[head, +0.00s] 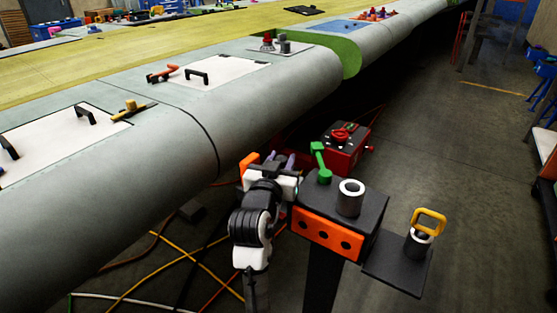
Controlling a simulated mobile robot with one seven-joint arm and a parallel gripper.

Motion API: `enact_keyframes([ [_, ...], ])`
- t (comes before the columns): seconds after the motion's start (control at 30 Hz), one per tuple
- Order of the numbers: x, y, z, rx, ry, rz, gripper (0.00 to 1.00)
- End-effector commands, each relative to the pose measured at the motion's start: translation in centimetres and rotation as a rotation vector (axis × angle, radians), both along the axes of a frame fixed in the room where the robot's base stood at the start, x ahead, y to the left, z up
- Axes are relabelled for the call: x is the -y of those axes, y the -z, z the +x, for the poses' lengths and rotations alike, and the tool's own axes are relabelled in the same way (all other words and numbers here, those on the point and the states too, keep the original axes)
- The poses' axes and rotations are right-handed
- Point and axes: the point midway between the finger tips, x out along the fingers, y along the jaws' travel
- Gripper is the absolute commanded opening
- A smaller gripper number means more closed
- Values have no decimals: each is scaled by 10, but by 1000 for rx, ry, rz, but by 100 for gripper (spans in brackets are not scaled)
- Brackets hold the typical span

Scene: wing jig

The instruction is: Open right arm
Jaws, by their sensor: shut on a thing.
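My arm rises from the bottom of the head view, and my gripper (281,160) is at its upper end, beside the rounded edge of the wing (200,120). The fingers look purple-grey and point away from the camera. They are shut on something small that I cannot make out. An orange block (248,161) shows at the left side of the gripper; I cannot tell whether it belongs to the gripper. A green lever-shaped piece (320,162) stands just right of the gripper, apart from it.
A black and orange stand (328,233) bears a grey hollow cylinder (350,197). A lower black plate (396,272) carries a yellow-handled piece (428,220). A red box (343,148) sits behind. White panels (208,72) with black handles lie on the wing. Cables cross the floor at lower left.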

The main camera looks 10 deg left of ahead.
Motion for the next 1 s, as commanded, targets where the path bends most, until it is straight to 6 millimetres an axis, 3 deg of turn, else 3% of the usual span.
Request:
enact_keyframes([
  [0.03,1,0,0,0,2,-1,32],
  [0.2,0,0,0,0,1,-1,53],
  [0.57,-1,1,-5,0,-1,-1,53],
  [0.73,-2,2,-32,3,-3,1,53],
  [0.97,-4,2,-88,1,-3,1,53],
  [1.0,-3,-6,-85,-6,4,-3,53],
])
